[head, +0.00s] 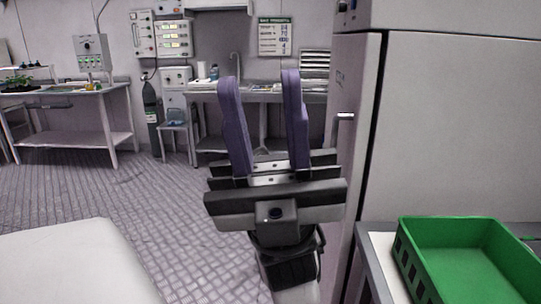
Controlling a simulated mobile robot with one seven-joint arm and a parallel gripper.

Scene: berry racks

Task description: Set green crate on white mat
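The green crate (468,258) is at the lower right in the head view, on a grey-edged table. It looks empty, and its right side is cut off by the frame. A white surface (386,262) shows beside and under the crate's left edge; I cannot tell whether it is the white mat or the tabletop. My gripper (262,88) is raised in the middle of the view, left of the crate and apart from it. Its two purple fingers are spread wide with nothing between them.
A tall pale cabinet (450,120) with a handle stands behind the crate. A white rounded surface (70,262) fills the lower left. Benches (75,92), a gas cylinder (152,115) and a stool (176,130) line the back wall. The floor (110,200) between is clear.

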